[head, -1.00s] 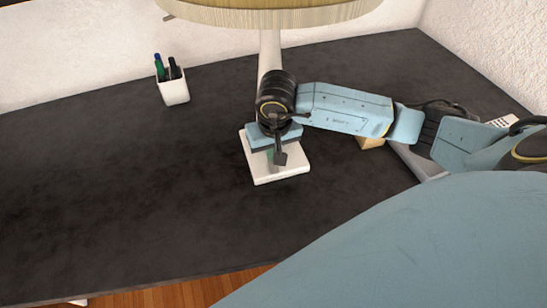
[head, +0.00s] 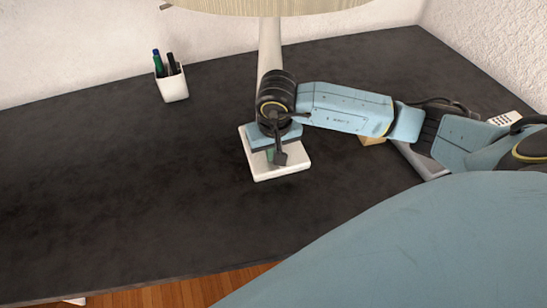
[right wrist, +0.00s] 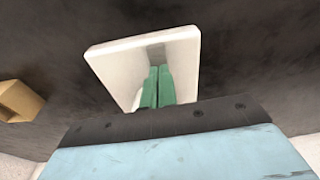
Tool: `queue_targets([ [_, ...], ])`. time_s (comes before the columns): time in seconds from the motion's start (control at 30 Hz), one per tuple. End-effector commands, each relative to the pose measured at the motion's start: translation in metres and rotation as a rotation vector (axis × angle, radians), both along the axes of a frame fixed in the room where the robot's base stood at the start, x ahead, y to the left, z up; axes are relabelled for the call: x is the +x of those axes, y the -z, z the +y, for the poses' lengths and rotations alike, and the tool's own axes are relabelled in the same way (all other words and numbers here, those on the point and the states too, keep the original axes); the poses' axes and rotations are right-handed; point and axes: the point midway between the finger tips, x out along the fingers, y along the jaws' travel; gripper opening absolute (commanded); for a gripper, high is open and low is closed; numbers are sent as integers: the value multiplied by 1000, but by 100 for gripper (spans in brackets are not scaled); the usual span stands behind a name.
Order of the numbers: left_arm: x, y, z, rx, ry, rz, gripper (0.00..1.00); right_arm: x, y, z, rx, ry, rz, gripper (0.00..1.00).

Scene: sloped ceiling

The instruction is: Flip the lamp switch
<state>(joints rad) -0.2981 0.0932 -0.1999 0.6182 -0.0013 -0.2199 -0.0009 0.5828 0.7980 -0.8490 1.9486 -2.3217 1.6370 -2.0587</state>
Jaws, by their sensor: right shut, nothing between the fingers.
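The lamp stands on the desk in the head view, with a pale shade (head: 270,5) at the top edge, a light pole (head: 269,50) and a square white base (head: 280,172). My right gripper (head: 272,157) points down at the base, in front of the pole. In the right wrist view its two green fingertips (right wrist: 157,72) are together and empty, over the white base (right wrist: 125,62). A grey patch lies at the fingertips; I cannot tell whether it is the switch or a shadow, nor whether the fingers touch it. My left gripper is not in view.
The dark desk (head: 110,190) is clear on the left. A white cup (head: 173,88) with pens stands at the back left. A small tan block (head: 372,141) and a light keypad-like object (head: 504,118) are at the right, partly behind my right arm.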

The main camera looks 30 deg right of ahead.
Motion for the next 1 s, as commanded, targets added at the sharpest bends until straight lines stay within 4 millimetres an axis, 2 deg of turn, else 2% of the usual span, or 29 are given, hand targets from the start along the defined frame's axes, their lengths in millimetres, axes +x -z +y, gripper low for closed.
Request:
queue_targets([
  [0.13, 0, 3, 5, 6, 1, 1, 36, 0, 3, 0, -1, 0, 1, 0],
  [0.33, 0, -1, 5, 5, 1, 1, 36, -1, -2, 0, 0, -1, 3, 0],
  [1.0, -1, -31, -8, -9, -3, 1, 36, 0, -56, 0, 0, 0, -1, 0],
])
